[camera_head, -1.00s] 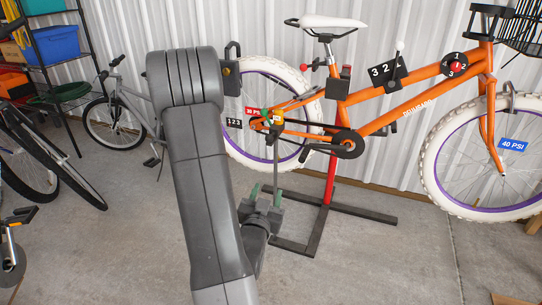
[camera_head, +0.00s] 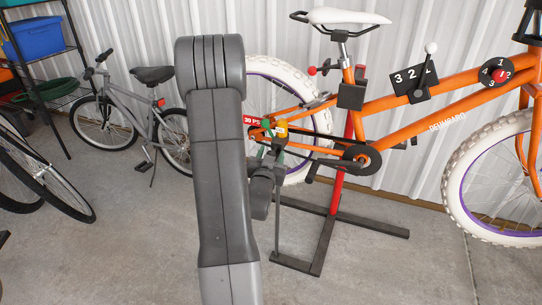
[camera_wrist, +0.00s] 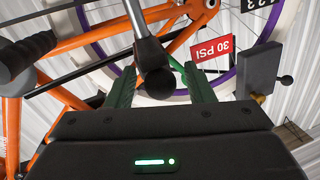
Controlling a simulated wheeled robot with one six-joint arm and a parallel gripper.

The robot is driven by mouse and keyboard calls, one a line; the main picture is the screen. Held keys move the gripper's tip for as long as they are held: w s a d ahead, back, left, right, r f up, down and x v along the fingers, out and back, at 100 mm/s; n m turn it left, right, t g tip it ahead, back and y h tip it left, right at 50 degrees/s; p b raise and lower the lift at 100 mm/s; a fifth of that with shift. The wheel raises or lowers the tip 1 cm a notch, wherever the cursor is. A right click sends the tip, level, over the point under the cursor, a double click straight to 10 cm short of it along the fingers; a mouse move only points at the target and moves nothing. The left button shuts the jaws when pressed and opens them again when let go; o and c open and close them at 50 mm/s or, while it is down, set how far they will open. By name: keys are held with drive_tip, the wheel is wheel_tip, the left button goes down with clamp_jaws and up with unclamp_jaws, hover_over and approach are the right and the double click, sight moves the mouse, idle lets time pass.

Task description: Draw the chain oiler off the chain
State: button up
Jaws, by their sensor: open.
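The orange bicycle's chain (camera_head: 320,134) runs from the chainring to the rear hub. A small amber-and-green part (camera_head: 281,127) sits at the rear of the chain. It may be the chain oiler, but it is too small to be sure. My gripper (camera_head: 271,148) is just below it, partly hidden by my arm. In the wrist view my gripper (camera_wrist: 160,90) has its green fingers apart.
The bicycle hangs on a red stand (camera_head: 337,190) with dark feet on the floor. A red 30 PSI tag (camera_wrist: 212,55) and a grey box (camera_wrist: 246,75) are close to the gripper. A grey bicycle (camera_head: 150,110) stands left.

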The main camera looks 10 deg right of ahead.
drive_tip(key=shift+c, duration=0.2)
clamp_jaws()
drive_tip(key=shift+s+a+f+b, duration=0.15)
drive_tip(key=shift+s+a+b, duration=0.2)
drive_tip(key=shift+b, duration=0.2)
drive_tip(key=b+v, duration=0.1)
drive_tip(key=v, duration=0.1)
drive_tip(key=b+v, duration=0.1)
drive_tip(key=v, duration=0.1)
drive_tip(key=shift+a+b, duration=0.3)
drive_tip(key=shift+b, duration=0.05)
drive_tip(key=shift+o, duration=0.2)
unclamp_jaws()
drive_tip(key=shift+a, duration=0.15)
drive_tip(key=shift+s, duration=0.15)
